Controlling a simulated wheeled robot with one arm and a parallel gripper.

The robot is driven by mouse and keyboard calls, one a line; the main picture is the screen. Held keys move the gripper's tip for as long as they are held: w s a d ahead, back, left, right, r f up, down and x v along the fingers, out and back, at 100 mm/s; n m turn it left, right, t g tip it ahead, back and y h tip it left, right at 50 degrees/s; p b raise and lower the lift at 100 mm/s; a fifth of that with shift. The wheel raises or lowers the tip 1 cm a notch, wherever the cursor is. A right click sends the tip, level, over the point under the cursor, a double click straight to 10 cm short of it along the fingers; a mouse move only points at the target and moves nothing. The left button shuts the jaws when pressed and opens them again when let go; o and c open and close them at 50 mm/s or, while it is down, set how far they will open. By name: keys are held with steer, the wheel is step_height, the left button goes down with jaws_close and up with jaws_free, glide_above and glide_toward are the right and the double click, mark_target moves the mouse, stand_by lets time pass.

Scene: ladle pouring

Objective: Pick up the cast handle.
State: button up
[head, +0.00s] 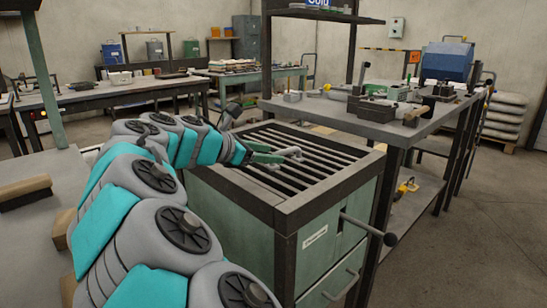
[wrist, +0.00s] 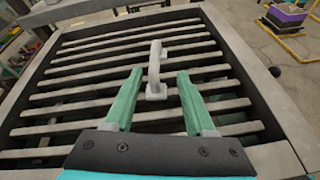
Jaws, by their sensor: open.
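The cast handle (wrist: 155,66) is a light grey bar with a small block-like foot at its near end. It lies on the slatted grate (wrist: 70,93) on top of the green cabinet. In the wrist view my gripper (wrist: 158,77) has its two green fingers spread apart, with the handle's near foot between or just ahead of the fingertips. No contact with the handle shows. In the head view the handle (head: 293,153) is small at the grate's middle, and my gripper (head: 280,155) reaches it from the left, low over the slats.
The cabinet has a raised dark frame around the grate and a lever with a dark knob (head: 389,239) on its front. A workbench (head: 345,112) with tools stands close behind on the right. A wooden-backed brush or block (head: 25,190) lies on the left table. Open floor is at right.

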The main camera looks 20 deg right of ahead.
mark_target(286, 150)
steer(key=x, duration=0.2)
steer(key=shift+w+d, duration=0.1)
steer(key=shift+d, duration=0.15)
steer(key=d, duration=0.1)
steer(key=w+d, duration=0.1)
steer(key=d, duration=0.1)
steer(key=shift+w+d+f+p, duration=0.3)
steer(key=shift+d, duration=0.1)
steer(key=shift+w+d+f, duration=0.25)
steer(key=shift+w+d, duration=0.05)
steer(key=shift+d, duration=0.25)
jaws_close()
